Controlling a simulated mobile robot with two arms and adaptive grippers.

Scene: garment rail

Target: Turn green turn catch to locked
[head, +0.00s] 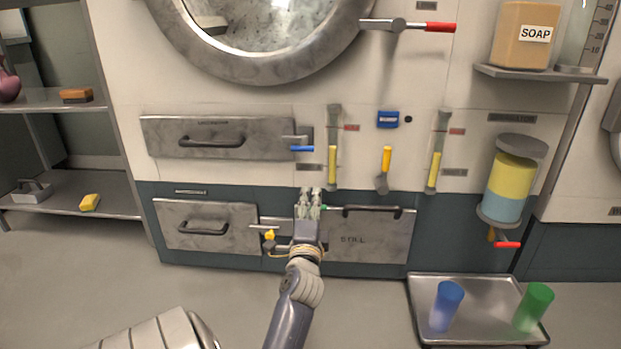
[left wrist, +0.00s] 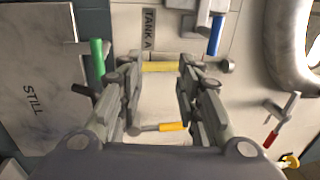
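The green turn catch shows in the left wrist view as a green handle (left wrist: 97,56) at the edge of the grey STILL door (left wrist: 45,85). In the head view only a small green end (head: 323,207) shows just right of my left gripper, by the STILL door (head: 370,240); the rest is hidden. My left gripper (head: 311,192) is upright in front of the panel. In the left wrist view its two fingers (left wrist: 158,80) stand apart with nothing held. The green handle lies outside the gap, beside the left finger; whether they touch I cannot tell. My right gripper is not in view.
A blue-handled catch (head: 302,148) and a yellow gauge tube (head: 333,165) are above my gripper. A yellow-knobbed fitting (head: 269,235) is close at its left. A tray (head: 425,308) with blue and green cups is low right.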

